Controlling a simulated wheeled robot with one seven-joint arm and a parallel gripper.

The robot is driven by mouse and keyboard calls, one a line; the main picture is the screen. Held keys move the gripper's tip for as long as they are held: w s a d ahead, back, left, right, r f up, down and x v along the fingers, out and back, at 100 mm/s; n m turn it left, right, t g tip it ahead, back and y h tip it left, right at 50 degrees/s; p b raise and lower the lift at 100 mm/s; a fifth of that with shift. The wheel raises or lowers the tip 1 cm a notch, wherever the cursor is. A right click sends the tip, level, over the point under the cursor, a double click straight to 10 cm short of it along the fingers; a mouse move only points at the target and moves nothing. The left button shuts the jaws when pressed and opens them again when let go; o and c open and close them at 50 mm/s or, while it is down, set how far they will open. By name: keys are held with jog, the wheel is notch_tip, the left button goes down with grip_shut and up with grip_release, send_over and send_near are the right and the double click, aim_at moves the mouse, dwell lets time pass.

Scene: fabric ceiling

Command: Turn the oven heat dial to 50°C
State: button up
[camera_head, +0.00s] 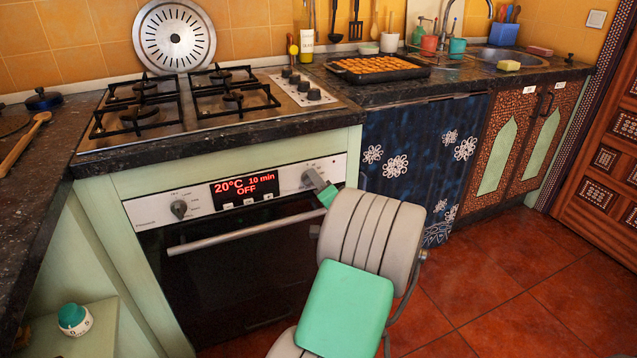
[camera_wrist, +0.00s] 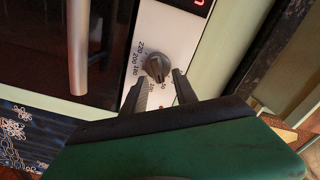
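The oven (camera_head: 240,270) has a white control panel with a red display (camera_head: 245,188) reading 20°C, 10 min, OFF. The heat dial, a dark knob with a number scale, shows clearly in the wrist view (camera_wrist: 157,68). In the head view it is at the panel's right end, partly hidden by my gripper (camera_head: 317,184). In the wrist view my gripper (camera_wrist: 159,83) is open, with its dark fingertips apart on either side of the dial's lower part. I cannot tell whether they touch it. A second knob (camera_head: 179,209) is at the panel's left.
The oven door handle (camera_head: 250,234) runs below the panel. The hob (camera_head: 190,100) and dark worktop edge lie above it. A blue patterned curtain (camera_head: 420,160) hangs to the right. A green-and-white timer (camera_head: 74,319) sits on a low shelf at left. Red floor is clear at right.

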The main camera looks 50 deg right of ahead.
jog(key=shift+s, duration=0.1)
jog(key=v, duration=0.7)
jog(key=shift+s+a+p, duration=0.25)
jog(key=shift+p, duration=0.2)
